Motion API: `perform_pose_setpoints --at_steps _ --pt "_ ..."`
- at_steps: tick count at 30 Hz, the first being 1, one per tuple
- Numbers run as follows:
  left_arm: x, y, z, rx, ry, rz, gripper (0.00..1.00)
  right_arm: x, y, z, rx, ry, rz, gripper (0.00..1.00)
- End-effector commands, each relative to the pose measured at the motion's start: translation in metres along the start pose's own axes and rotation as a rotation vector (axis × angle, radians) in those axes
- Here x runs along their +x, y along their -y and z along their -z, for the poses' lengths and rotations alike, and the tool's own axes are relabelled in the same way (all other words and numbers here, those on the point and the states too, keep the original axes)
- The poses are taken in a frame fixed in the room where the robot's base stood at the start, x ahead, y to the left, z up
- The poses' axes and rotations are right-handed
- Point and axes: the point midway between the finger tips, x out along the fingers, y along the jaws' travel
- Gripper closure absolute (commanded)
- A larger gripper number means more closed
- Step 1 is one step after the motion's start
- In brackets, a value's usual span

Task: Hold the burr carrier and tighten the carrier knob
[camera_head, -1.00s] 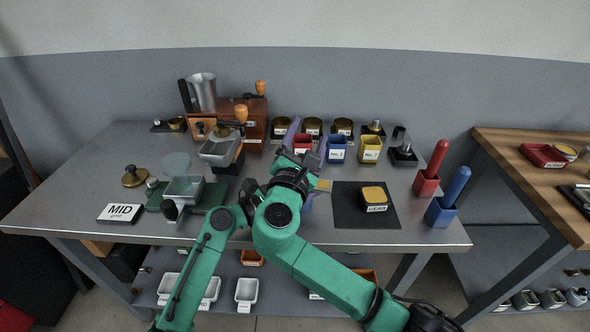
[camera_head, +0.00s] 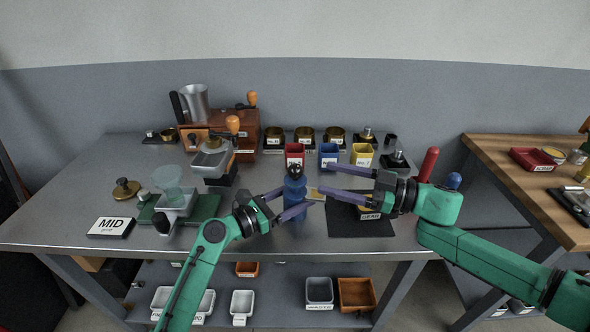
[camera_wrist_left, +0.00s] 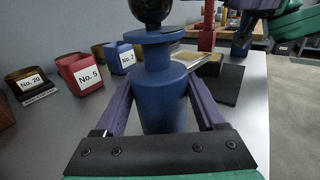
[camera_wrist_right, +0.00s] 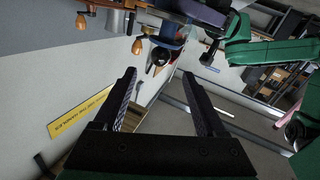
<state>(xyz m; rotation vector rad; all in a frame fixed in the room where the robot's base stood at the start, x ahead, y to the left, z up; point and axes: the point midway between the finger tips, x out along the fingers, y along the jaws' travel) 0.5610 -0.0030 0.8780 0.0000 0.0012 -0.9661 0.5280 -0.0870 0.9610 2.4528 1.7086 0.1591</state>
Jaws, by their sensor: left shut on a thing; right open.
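The burr carrier (camera_head: 295,193) is a blue upright cylinder near the table's front middle. It fills the centre of the left wrist view (camera_wrist_left: 163,92), with a flange near its top. The carrier knob (camera_head: 295,170) is a black ball on top of it; its upper part is cut off in the left wrist view (camera_wrist_left: 151,10). My left gripper (camera_head: 294,203) is shut around the carrier's body, one finger on each side. My right gripper (camera_head: 322,178) is open and empty, its fingers pointing left toward the knob, apart from it.
A dark mat (camera_head: 345,225) with a labelled tin lies right of the carrier. Red (camera_head: 294,152), blue (camera_head: 328,152) and yellow (camera_head: 361,154) bins stand behind. A wooden grinder (camera_head: 245,137) and a green scale tray (camera_head: 205,208) are to the left.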

Motion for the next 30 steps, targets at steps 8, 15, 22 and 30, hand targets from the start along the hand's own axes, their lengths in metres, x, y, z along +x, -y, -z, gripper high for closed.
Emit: perform_pose_setpoints --at_steps 8,15,22,30 --pt "0.0 -0.001 -0.001 0.001 0.002 -0.001 1.0 0.071 0.0 0.0 -0.004 0.0 0.002 0.27" --pt "0.0 -0.001 -0.001 0.002 0.002 -0.002 1.0 0.093 0.0 0.0 -0.004 0.002 -0.001 0.27" --pt "0.0 -0.001 -0.001 0.001 0.002 -0.002 1.0 0.093 0.0 -0.001 -0.005 0.003 -0.001 0.46" --pt "0.0 -0.001 -0.001 0.002 0.002 -0.001 1.0 0.093 0.0 -0.001 -0.005 0.003 -0.003 1.0"
